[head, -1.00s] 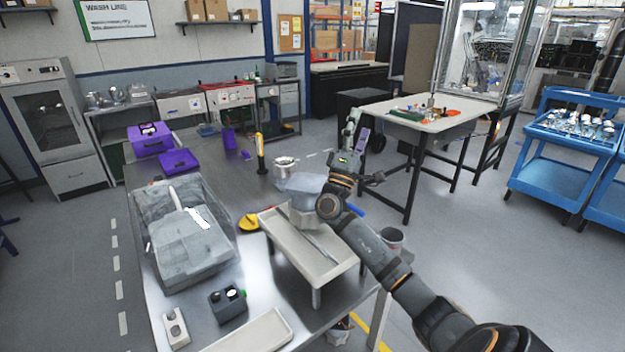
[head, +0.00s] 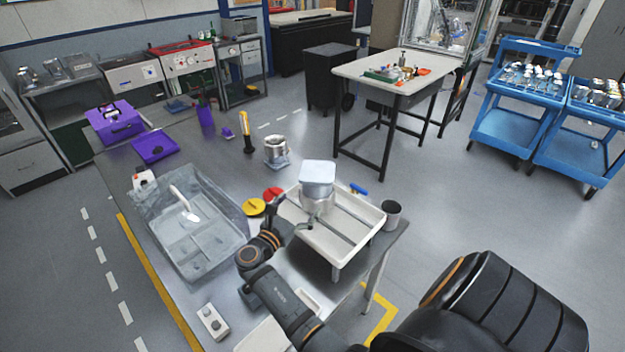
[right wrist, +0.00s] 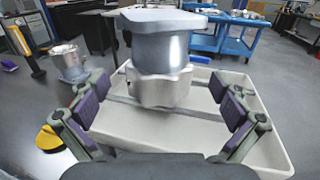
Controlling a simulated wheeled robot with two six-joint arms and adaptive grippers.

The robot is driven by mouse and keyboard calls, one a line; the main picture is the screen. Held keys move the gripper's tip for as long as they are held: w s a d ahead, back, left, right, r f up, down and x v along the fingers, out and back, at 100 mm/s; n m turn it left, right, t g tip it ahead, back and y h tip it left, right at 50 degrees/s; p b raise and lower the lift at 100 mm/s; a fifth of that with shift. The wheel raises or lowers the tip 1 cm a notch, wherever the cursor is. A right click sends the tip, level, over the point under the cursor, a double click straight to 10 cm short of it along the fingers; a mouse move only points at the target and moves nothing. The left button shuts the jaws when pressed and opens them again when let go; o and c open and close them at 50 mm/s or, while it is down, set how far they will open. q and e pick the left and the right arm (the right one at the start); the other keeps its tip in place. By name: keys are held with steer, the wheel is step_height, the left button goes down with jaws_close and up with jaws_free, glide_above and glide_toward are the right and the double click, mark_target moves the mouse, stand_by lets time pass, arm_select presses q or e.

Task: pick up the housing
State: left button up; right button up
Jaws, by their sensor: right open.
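The housing (head: 317,188) is a silvery machined piece with a broad pale flange on top. It stands upright in the white tray (head: 352,252) on the metal table. In the right wrist view the housing (right wrist: 160,60) is straight ahead, between the fingers and beyond them. My right gripper (head: 292,213) is at the tray's left side, close to the housing. In the right wrist view this gripper (right wrist: 162,112) is open and empty, its purple-padded fingers wide apart. My left gripper does not show.
A second metal part (head: 276,150) stands behind the tray. A clear grey bin (head: 190,225) is at left, with yellow (head: 253,207) and red (head: 272,194) discs beside it. A grey cup (head: 391,213) stands right of the tray.

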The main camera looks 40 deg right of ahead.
mark_target(308, 192)
steer(key=x, duration=0.4)
steer(key=shift+w+f+b, duration=0.1)
steer(key=shift+b, duration=0.25)
steer(key=shift+w+d+f, duration=0.1)
steer(key=shift+w+d, duration=0.05)
steer(key=shift+w, duration=0.1)
steer(key=x, duration=0.1)
steer(key=b+x, duration=0.1)
steer(key=x, duration=0.1)
steer(key=b+x, duration=0.1)
steer(key=shift+s+d+f, duration=0.1)
steer(key=shift+s+d, duration=0.05)
steer(key=shift+d, duration=0.4)
steer(key=c, duration=1.5)
steer(key=shift+r, duration=0.2)
steer(key=shift+c, duration=0.7)
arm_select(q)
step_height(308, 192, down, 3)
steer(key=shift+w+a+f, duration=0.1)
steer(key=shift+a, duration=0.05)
